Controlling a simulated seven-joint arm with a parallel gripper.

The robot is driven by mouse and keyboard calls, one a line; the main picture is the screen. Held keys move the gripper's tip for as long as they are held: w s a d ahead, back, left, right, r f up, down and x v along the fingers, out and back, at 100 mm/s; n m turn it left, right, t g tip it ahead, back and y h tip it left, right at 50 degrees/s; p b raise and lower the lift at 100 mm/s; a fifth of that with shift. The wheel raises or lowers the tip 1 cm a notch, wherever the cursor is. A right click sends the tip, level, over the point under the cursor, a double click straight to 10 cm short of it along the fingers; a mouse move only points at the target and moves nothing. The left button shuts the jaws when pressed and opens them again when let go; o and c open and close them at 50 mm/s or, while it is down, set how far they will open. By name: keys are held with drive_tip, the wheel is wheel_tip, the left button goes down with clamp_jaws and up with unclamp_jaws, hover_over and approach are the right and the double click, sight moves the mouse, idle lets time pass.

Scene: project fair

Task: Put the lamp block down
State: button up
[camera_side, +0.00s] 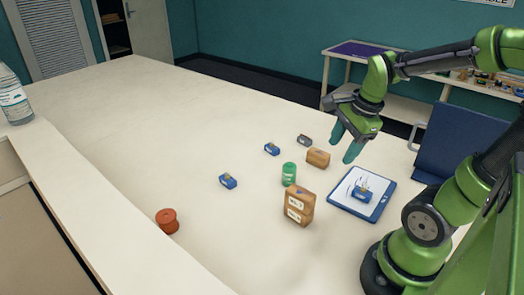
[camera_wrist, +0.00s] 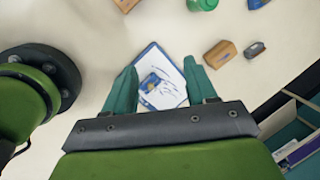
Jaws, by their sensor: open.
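A small blue block (camera_side: 361,194) sits on a white sheet on the blue-edged board (camera_side: 337,202), and it also shows in the wrist view (camera_wrist: 152,84). I cannot read which block is the lamp block; this one on the board may be it. My gripper (camera_side: 345,145) is open and empty, raised above the table with its teal fingers pointing down. In the wrist view my gripper (camera_wrist: 159,68) has its fingers spread on either side of the board, with the block seen between them. The block is apart from the fingers.
Two more blue blocks (camera_side: 228,181) (camera_side: 272,149) and a grey block (camera_side: 304,140) lie on the table. A green can (camera_side: 289,174), wooden blocks (camera_side: 299,205) (camera_side: 318,158) and a red spool (camera_side: 167,221) stand nearby. A dark blue case (camera_side: 455,140) is at right.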

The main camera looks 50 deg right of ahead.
drive_tip(key=a+r+n+t+y, duration=0.2)
drive_tip(key=a+r+n+t, duration=0.2)
drive_tip(key=a+n, duration=1)
wheel_tip(320, 180, up, 2)
drive_tip(key=w+n, duration=0.1)
drive_tip(key=n, duration=0.4)
drive_tip(key=shift+r+n, duration=0.2)
drive_tip(key=shift+n, duration=0.2)
drive_tip(key=shift+a, duration=0.1)
drive_tip(key=shift+o, duration=0.5)
drive_tip(key=shift+f, duration=0.1)
